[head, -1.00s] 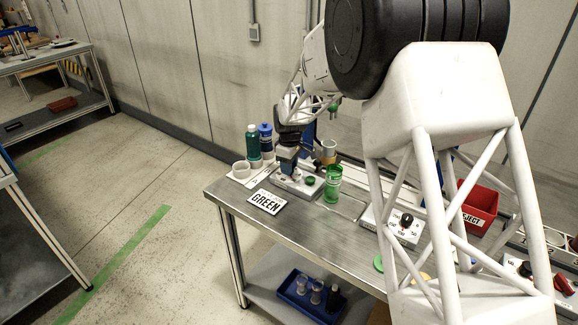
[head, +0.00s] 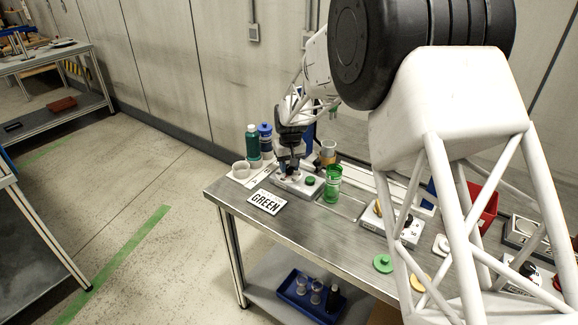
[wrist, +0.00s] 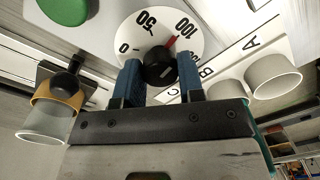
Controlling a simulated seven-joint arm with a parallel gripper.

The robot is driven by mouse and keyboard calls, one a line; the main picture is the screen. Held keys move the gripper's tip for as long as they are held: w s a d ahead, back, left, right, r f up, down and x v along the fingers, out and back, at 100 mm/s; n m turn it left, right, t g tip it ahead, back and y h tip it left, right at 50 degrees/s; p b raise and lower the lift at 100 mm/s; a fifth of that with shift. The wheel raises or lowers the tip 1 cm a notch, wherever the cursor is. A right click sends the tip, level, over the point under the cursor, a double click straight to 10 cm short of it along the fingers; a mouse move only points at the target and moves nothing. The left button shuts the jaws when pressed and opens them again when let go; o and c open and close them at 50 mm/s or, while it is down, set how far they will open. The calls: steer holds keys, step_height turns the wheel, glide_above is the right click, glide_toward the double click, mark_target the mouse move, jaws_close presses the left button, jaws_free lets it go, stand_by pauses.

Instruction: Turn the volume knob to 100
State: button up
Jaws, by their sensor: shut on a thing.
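The volume knob (wrist: 159,68) is black and sits on a round white dial (wrist: 196,46) marked 0, 50 and 100 in the wrist view. Its red pointer (wrist: 171,42) points at or very close to the 100 mark; I cannot tell if it is exact. My gripper (wrist: 161,85) is shut on the knob, with one blue finger on each side. In the head view my gripper (head: 290,163) is down at the pump's grey base (head: 298,185), and the knob is mostly hidden there.
A green button (head: 310,181) is right of the gripper, with a green cup (head: 333,188) beyond it. Green (head: 252,144) and blue (head: 266,137) bottles and a white cup (head: 241,169) stand left. A GREEN sign (head: 266,203) lies in front. My arm covers the table's right side.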

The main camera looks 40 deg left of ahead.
steer(key=shift+m, duration=0.7)
steer(key=o, duration=0.9)
steer(key=shift+r, duration=0.1)
steer(key=shift+d+r, duration=0.1)
steer(key=shift+r, duration=3.7)
steer(key=shift+w, duration=0.1)
